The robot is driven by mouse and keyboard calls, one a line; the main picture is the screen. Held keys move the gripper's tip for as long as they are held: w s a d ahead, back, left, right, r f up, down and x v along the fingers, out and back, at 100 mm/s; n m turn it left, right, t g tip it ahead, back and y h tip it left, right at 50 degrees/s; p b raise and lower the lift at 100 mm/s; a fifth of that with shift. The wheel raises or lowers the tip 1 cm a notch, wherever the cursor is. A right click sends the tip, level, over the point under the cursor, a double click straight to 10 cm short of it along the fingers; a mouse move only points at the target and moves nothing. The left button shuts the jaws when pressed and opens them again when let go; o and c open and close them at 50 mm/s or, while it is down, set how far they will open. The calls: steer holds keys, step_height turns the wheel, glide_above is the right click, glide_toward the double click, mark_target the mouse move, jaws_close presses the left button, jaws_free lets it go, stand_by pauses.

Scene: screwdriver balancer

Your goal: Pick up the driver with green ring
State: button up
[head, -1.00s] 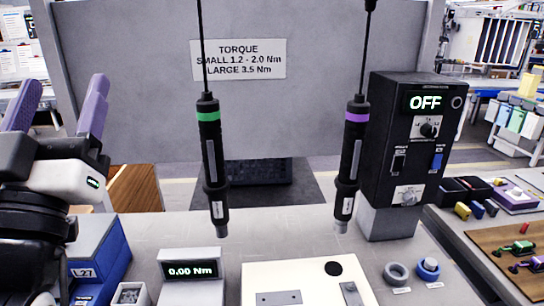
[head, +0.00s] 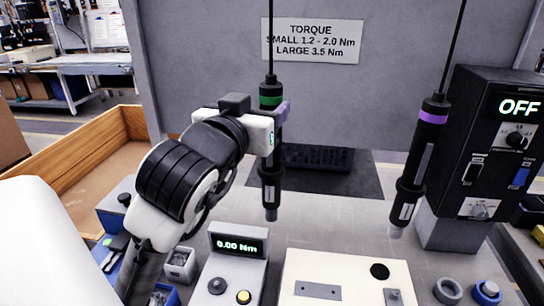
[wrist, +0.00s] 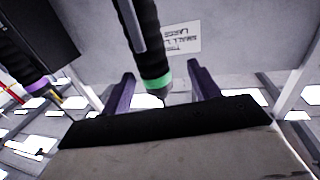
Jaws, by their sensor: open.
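The black driver with the green ring (head: 271,101) hangs upright from a cable in the head view, left of the driver with the purple ring (head: 432,118). My gripper (head: 283,112) is at its upper body, just below the green ring, and partly covers it. In the wrist view, the green-ring driver (wrist: 155,82) passes between the two purple fingers of my gripper (wrist: 162,85), with a gap on either side. My gripper is open. I cannot tell whether either finger touches the driver. The purple-ring driver (wrist: 37,88) is at the left in the wrist view.
A black control box (head: 492,150) reading OFF stands at the right. A torque meter (head: 237,245) showing 0.00 Nm and a white plate (head: 345,265) sit on the bench below. A grey panel with a torque sign (head: 311,42) stands behind. A wooden-walled bin (head: 85,165) is at the left.

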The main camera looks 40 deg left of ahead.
steer(key=x, duration=0.3)
steer(key=p+x, duration=0.1)
steer(key=x, duration=0.1)
steer(key=shift+w+d+r, duration=0.25)
steer(key=shift+w, duration=0.2)
steer(key=shift+c, duration=0.3)
jaws_close()
